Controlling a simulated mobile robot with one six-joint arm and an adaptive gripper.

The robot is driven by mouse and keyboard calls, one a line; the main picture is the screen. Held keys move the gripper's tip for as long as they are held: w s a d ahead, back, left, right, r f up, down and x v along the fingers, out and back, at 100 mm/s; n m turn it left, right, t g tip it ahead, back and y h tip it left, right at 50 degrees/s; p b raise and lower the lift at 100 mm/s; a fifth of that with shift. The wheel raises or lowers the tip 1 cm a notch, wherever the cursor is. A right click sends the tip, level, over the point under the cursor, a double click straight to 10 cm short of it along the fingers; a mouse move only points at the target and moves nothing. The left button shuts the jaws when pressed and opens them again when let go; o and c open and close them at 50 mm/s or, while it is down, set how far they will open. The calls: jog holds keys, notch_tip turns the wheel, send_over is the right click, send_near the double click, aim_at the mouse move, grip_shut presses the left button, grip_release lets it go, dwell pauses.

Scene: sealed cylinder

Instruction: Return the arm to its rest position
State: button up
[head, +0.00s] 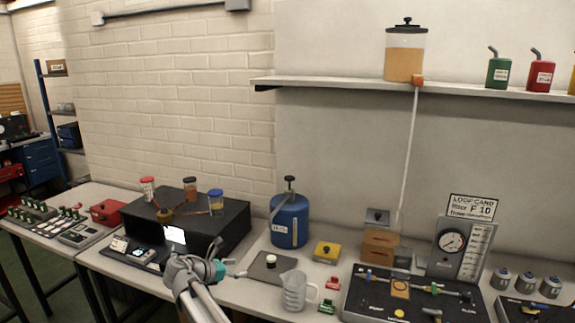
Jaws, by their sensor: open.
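My arm reaches up from the bottom of the head view, left of centre. My gripper (238,272) is at its end, pointing right, open and empty. It is over the bench between the black box and the grey mat (270,266). A small white-topped piece (271,259) stands on the mat, just right of the fingertips and apart from them as far as I can tell. A blue cylinder (289,221) with a black top stands upright behind the mat. The fingers are small here, so their exact height over the bench is unclear.
A clear measuring jug (294,290) stands close right of my gripper. A black box (190,226) with small jars is behind my arm. A yellow box (327,252), a gauge panel (459,247) and a black test board (411,297) stand further right. A shelf (440,88) hangs above.

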jog(key=s+d+f+m+g+y, duration=0.1)
jog(key=s+d+f+m+g, duration=0.2)
jog(key=d, duration=0.4)
jog(key=s+d+f+m+g+y, duration=0.1)
jog(key=d+f+m, duration=0.1)
jog(key=d+m, duration=0.4)
jog(key=s+d+f+m+g+y, duration=0.2)
jog(key=d+f+m, duration=0.1)
jog(key=d, duration=0.5)
jog(key=s+d+f+m+g+y, duration=0.1)
jog(key=s+d+f+m+y, duration=0.15)
jog(key=s+d+m, duration=0.4)
jog(key=s+d+f+m+g+y, duration=0.1)
jog(key=s+d+m+y, duration=0.35)
jog(key=s+m, duration=0.25)
jog(key=shift+h, duration=0.3)
jog(key=shift+w+d+f+b, duration=0.1)
jog(key=shift+w+f+b, duration=0.1)
jog(key=shift+f+b, duration=1.05)
jog(key=shift+w+f+b, duration=0.15)
jog(key=shift+f+b, duration=1.05)
